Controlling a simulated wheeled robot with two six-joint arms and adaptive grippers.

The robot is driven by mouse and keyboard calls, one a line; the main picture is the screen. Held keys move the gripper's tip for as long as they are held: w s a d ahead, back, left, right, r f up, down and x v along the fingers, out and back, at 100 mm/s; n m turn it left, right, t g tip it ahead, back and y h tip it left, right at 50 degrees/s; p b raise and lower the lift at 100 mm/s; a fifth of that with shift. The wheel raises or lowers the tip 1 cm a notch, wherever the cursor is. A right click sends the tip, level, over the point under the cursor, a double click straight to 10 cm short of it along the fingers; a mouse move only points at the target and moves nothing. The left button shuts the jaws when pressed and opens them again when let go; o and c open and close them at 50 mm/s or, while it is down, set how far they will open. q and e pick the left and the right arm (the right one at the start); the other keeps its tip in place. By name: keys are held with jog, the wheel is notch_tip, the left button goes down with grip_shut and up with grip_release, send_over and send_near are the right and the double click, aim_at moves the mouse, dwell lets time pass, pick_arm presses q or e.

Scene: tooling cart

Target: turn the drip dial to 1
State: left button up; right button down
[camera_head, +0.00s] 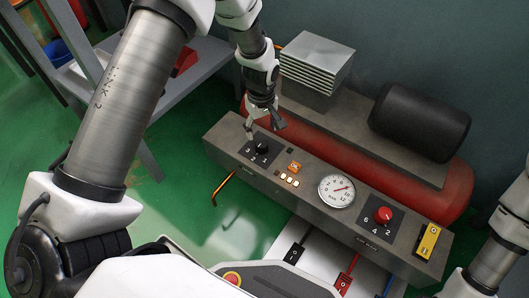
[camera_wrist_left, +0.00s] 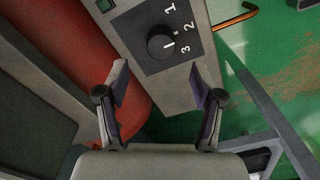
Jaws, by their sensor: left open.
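The black dial (camera_head: 261,147), marked 1, 2 and 3, sits on a dark plate at the left end of the grey control panel. In the left wrist view, the dial (camera_wrist_left: 161,42) is just beyond the fingertips; a short white mark on it appears to point toward the 3 side. Which dial is called drip cannot be read here. My left gripper (camera_head: 264,127) is open and empty above the dial. In the left wrist view, its fingers (camera_wrist_left: 158,76) are spread, pointing at the panel, apart from the dial. My right arm shows at the lower right; its gripper is hidden.
A red dial (camera_head: 384,215) with numbers sits toward the panel's right end, beside a yellow switch (camera_head: 428,241). A round gauge (camera_head: 337,190) and lit buttons (camera_head: 287,180) lie between. Behind are a red tank (camera_head: 330,148) and a finned block (camera_head: 318,62).

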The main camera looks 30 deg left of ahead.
aim_at(262, 143)
pick_arm(q)
notch_tip(262, 143, down, 7)
jog(key=b, duration=0.4)
jog(key=shift+f, duration=0.2)
jog(key=shift+r, duration=0.1)
jog(key=c, duration=1.1)
